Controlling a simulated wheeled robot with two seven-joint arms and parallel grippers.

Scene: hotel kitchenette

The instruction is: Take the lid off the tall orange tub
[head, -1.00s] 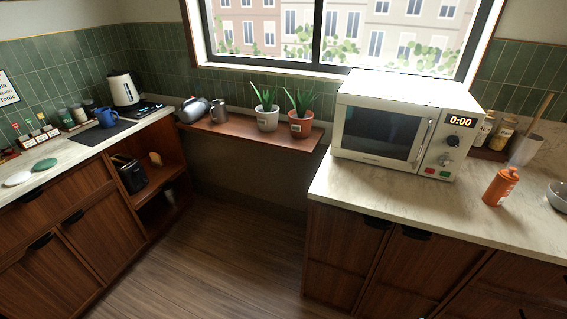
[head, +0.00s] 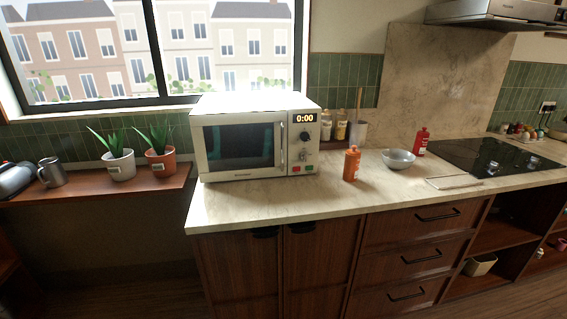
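The tall orange tub (head: 351,165) stands upright on the pale stone counter, to the right of the microwave. A narrower orange top shows on it; at this size I cannot make out where the lid meets the body. Nothing touches the tub. Neither of my grippers is in the head view.
The microwave (head: 254,138) stands left of the tub. A grey bowl (head: 398,159) and a red bottle (head: 421,141) are to its right, before the black hob (head: 490,157). Jars and a utensil holder (head: 357,132) stand behind. The counter (head: 330,200) in front of the tub is clear.

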